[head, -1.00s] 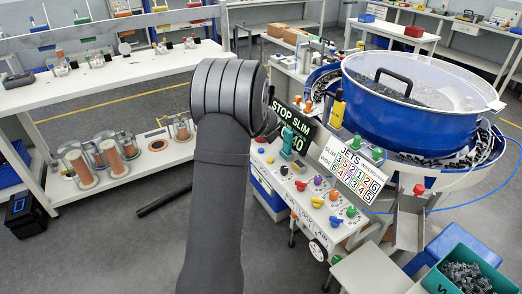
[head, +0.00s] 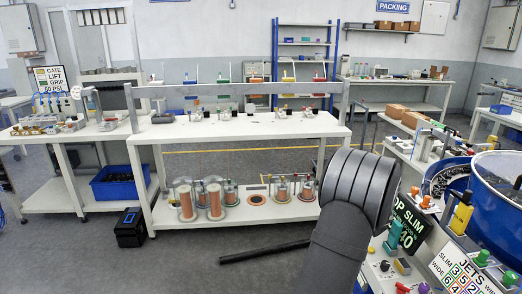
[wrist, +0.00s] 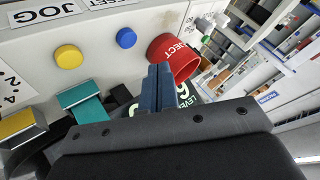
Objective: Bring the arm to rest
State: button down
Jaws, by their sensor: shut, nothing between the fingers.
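My gripper (wrist: 161,86) shows in the wrist view, with its two dark blue fingers pressed together and nothing between them. It is in front of a pale control panel (wrist: 95,25). A red part marked "JECT" (wrist: 172,57) is right beside the fingertips; I cannot tell if they touch. In the head view my dark grey arm rises from the bottom, right of centre, over the control panel area. The gripper itself is hidden there.
A yellow button (wrist: 68,57), a blue button (wrist: 126,38) and a teal part (wrist: 82,103) are near the gripper. The blue bowl (head: 500,195) stands at the right.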

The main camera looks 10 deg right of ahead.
notch_tip(320, 180, up, 6)
jog(key=shift+f, duration=0.1)
dwell(0.4)
notch_tip(320, 180, down, 7)
jog(key=shift+r, duration=0.2)
jog(key=s+a+r+n+g, duration=0.1)
jog(key=a+r+n+g, duration=0.2)
jog(key=r+n, duration=0.4)
jog(key=s+a+r+n+g, duration=0.2)
jog(key=a+r+n, duration=0.3)
jog(key=r, duration=0.5)
jog(key=shift+s+r+n+g, duration=0.35)
jog(key=shift+n+g, duration=0.15)
jog(key=shift+n, duration=0.6)
jog(key=shift+a, duration=0.1)
dwell(1.3)
